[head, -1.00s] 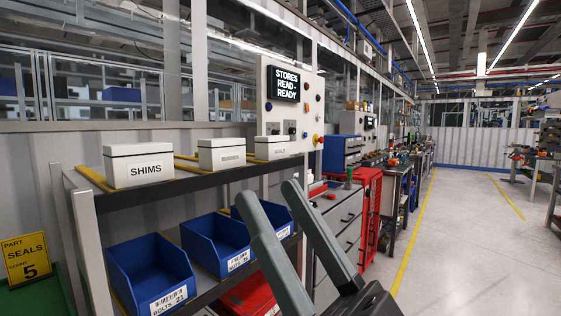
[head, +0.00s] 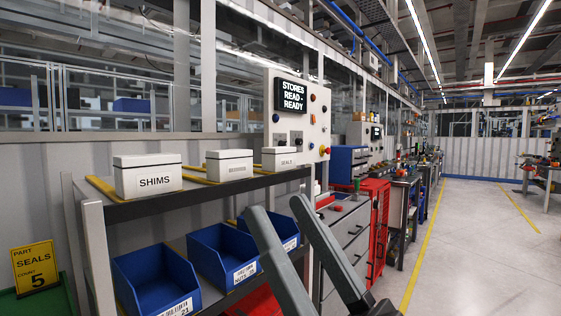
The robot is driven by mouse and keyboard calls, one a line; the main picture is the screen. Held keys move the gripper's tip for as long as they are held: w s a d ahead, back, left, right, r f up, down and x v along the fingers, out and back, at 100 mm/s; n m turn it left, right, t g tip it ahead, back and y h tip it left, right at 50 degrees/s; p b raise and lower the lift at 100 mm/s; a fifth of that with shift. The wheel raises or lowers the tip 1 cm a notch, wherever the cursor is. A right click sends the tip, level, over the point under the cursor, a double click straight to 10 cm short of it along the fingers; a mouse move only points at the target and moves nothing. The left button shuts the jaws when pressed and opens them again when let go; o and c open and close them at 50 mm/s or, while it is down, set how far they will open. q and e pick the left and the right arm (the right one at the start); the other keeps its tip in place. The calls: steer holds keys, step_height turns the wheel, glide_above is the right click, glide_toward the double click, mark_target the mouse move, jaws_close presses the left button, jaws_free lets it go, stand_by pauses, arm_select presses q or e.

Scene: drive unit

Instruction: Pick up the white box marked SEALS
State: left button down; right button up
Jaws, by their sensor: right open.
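The white box marked SEALS (head: 281,158) stands on the dark top shelf (head: 215,191), the farthest of three white boxes in a row. The middle white box (head: 229,165) has a label too small to read surely. The nearest box is marked SHIMS (head: 147,176). My right gripper (head: 278,216) is open and empty, its two grey fingers pointing up and left. It appears in front of the shelf, below the SEALS box in the picture, apart from it. My left gripper is not in view.
Blue bins (head: 157,283) stand on the lower shelf. A yellow card (head: 41,267) reading SEALS, count 5, stands at the left by a green tray (head: 42,300). A control panel (head: 298,118) rises behind the SEALS box. The floor at right is clear.

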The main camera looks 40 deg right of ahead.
stand_by(0.3)
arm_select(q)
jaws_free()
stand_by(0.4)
